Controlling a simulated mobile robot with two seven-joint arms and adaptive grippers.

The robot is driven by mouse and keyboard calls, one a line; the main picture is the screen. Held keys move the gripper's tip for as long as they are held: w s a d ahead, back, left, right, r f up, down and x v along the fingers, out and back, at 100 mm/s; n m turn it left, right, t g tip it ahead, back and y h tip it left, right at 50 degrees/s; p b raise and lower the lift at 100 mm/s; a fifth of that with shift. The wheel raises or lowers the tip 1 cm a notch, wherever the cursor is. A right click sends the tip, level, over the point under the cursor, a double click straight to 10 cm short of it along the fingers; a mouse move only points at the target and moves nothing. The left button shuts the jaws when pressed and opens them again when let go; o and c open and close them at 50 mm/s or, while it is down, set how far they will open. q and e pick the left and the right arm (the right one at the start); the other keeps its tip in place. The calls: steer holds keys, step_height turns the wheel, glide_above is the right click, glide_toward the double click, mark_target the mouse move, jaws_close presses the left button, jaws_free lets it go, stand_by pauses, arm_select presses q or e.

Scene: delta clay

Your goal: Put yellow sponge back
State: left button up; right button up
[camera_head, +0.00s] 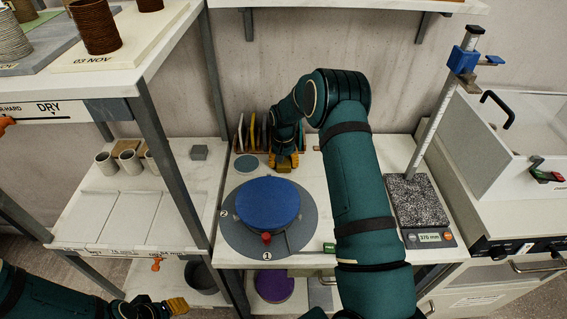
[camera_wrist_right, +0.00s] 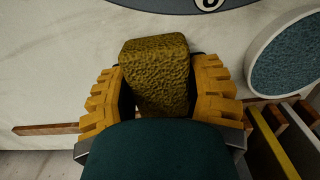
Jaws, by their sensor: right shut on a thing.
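The yellow sponge (camera_wrist_right: 157,75), a rough olive-yellow block, is between the two yellow fingers of my right gripper (camera_wrist_right: 160,90) in the right wrist view. The gripper is shut on it. In the head view my right gripper (camera_head: 284,161) is at the back of the white worktop, in front of a rack of upright discs (camera_head: 241,132) and behind the blue disc. The sponge cannot be told apart from the yellow fingers there. My left gripper (camera_head: 176,306) is low at the lower left, away from the worktop; its finger opening is unclear.
A blue disc (camera_head: 268,203) sits on a grey wheel (camera_head: 237,240). A small grey-blue disc (camera_head: 247,162) lies by the rack. A scale (camera_head: 430,239) with a speckled block stands right. Shelving with cups (camera_head: 130,161) is left. The worktop between my right arm and the scale is mostly clear.

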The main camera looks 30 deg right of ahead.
steer(key=shift+f, duration=0.2)
steer(key=o, duration=1.1)
step_height(320, 180, up, 12)
steer(key=shift+r+p, duration=0.15)
steer(key=shift+p, duration=0.25)
